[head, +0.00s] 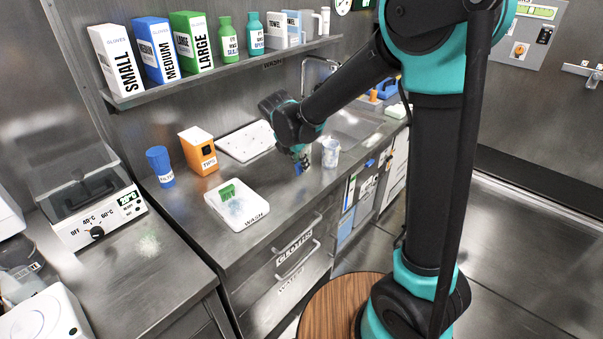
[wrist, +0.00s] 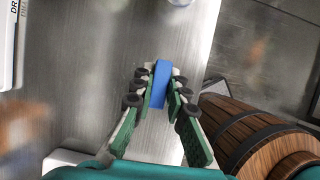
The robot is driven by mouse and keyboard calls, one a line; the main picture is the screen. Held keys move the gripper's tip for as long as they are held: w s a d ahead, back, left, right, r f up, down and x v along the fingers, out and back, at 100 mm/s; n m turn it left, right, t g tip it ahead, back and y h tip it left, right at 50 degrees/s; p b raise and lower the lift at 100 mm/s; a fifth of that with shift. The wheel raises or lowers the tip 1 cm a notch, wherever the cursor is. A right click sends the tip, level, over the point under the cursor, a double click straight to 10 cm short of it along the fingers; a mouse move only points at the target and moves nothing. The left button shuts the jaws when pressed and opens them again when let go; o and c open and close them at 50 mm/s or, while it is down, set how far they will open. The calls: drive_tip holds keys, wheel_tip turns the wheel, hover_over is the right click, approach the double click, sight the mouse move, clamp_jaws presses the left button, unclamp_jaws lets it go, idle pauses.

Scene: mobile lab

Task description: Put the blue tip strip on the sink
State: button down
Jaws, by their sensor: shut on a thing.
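The blue tip strip (wrist: 161,84) is a small blue bar between the two green-padded fingers of my gripper (wrist: 158,92) in the wrist view. The fingers are shut on it. In the head view my gripper (head: 302,158) hangs low over the steel counter, in front of the white drying board. A bit of the blue strip (head: 298,169) shows under the fingers; I cannot tell whether it touches the counter. The sink (head: 355,122) is a steel basin farther back along the counter, below the tap, partly hidden by my arm.
A clear cup (head: 330,152) stands on the counter just right of my gripper. A white wash tray (head: 222,216) with a green piece, an orange box (head: 199,152) and a blue cup (head: 160,166) stand to the left. A shelf (head: 225,75) of glove boxes and bottles runs above.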

sight(302, 173)
drive_tip(key=shift+f, duration=1.85)
drive_tip(key=shift+f, duration=0.1)
drive_tip(key=c, duration=1.5)
unclamp_jaws()
drive_tip(key=shift+c, duration=0.2)
drive_tip(key=v, duration=1.2)
drive_tip(key=s+d+f+m+y, duration=0.1)
drive_tip(key=s+d+f+m, duration=0.1)
drive_tip(key=d+m, duration=0.5)
drive_tip(key=s+d+f+m, duration=0.25)
drive_tip(key=d+m, duration=0.25)
drive_tip(key=d, duration=0.3)
drive_tip(key=s+d+f+m+y, duration=0.1)
drive_tip(key=s+d+f+m, duration=0.2)
drive_tip(key=s+d+m, duration=0.2)
drive_tip(key=s+d+f+m, duration=0.4)
drive_tip(key=s+d+m, duration=0.2)
drive_tip(key=m, duration=0.5)
drive_tip(key=shift+s+d+f+t+y, duration=0.15)
drive_tip(key=shift+d+f+t+y, duration=0.15)
drive_tip(key=shift+t+y, duration=0.1)
